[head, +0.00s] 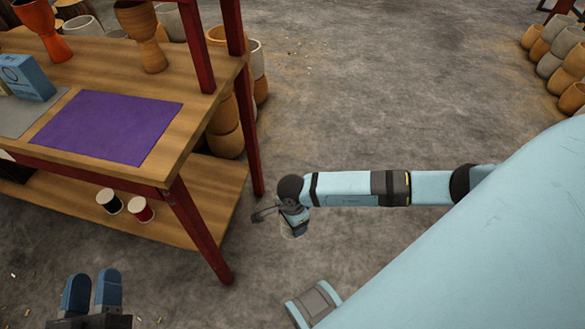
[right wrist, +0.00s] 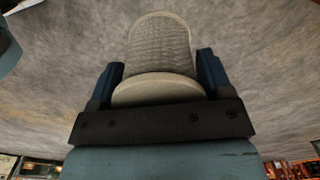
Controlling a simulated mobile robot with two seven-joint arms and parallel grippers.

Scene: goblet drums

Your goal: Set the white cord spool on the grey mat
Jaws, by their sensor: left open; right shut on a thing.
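The white cord spool (right wrist: 160,42) fills the middle of the right wrist view, with its near pale flange close to the palm. My right gripper (right wrist: 160,66) is shut on it, with one dark blue finger on each side. In the head view I cannot make out the spool. The grey mat (head: 18,118) lies on the table top at the left edge, partly out of the picture, beside the purple mat (head: 108,126). My left gripper (head: 92,284) is open and empty at the bottom left, in front of the table.
A blue box (head: 28,77) stands at the back of the grey mat. Goblet drums (head: 142,38) stand at the table's back. A black spool (head: 110,201) and a red spool (head: 141,209) stand on the lower shelf (head: 205,190). Red posts frame the table.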

